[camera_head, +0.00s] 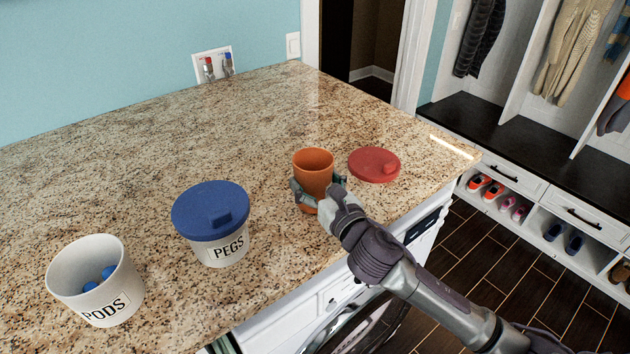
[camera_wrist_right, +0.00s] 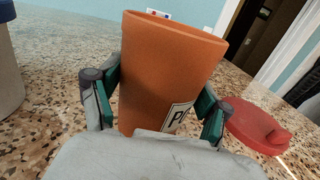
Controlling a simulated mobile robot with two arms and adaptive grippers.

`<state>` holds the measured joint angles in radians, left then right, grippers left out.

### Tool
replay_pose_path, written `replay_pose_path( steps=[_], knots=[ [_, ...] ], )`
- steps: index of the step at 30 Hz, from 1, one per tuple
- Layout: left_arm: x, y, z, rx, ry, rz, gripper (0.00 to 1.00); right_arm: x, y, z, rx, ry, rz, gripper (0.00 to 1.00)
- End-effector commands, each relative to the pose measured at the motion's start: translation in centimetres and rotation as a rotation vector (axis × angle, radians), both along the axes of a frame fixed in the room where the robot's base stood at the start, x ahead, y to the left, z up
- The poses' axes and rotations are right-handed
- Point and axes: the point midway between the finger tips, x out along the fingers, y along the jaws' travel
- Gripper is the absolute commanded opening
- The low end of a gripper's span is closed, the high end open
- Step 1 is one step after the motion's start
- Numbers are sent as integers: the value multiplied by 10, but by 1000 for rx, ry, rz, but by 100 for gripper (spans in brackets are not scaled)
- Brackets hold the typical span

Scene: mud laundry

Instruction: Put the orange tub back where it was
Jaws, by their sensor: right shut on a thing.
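The orange tub (camera_head: 314,163) is an open, tapered cup at the right part of the granite counter. My right gripper (camera_head: 318,192) is shut on it, with one finger on each side. In the right wrist view the orange tub (camera_wrist_right: 168,75) stands between the green-padded fingers of the right gripper (camera_wrist_right: 160,105), slightly tilted in the picture, with a partly hidden label starting with P. I cannot tell whether its base touches the counter. My left gripper is not in view.
A red lid (camera_head: 374,164) lies just right of the tub, near the counter edge. A blue-lidded PEGS tub (camera_head: 218,243) and an open white PODS tub (camera_head: 112,297) with blue pods stand to the left. The counter (camera_head: 200,130) behind is clear.

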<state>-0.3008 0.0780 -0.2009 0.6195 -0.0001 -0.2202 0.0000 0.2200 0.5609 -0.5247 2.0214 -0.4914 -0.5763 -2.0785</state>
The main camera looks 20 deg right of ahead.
Motion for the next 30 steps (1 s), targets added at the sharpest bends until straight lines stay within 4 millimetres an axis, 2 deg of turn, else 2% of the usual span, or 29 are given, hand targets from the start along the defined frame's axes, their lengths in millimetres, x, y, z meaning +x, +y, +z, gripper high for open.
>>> replay_pose_path(
  steps=[2, 13, 14, 18, 30],
  knots=[
    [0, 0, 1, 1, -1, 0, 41, 0, 0, -6, 1, 0, -1, 34],
    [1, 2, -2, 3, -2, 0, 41, 0, 0, -10, 0, -2, 0, 34],
    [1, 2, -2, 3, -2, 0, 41, 0, 0, -11, 0, -1, 0, 79],
    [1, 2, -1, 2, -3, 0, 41, 0, 0, -10, 0, -1, 0, 100],
    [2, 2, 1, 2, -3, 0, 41, -1, -1, -6, -1, -1, 0, 100]
  ],
)
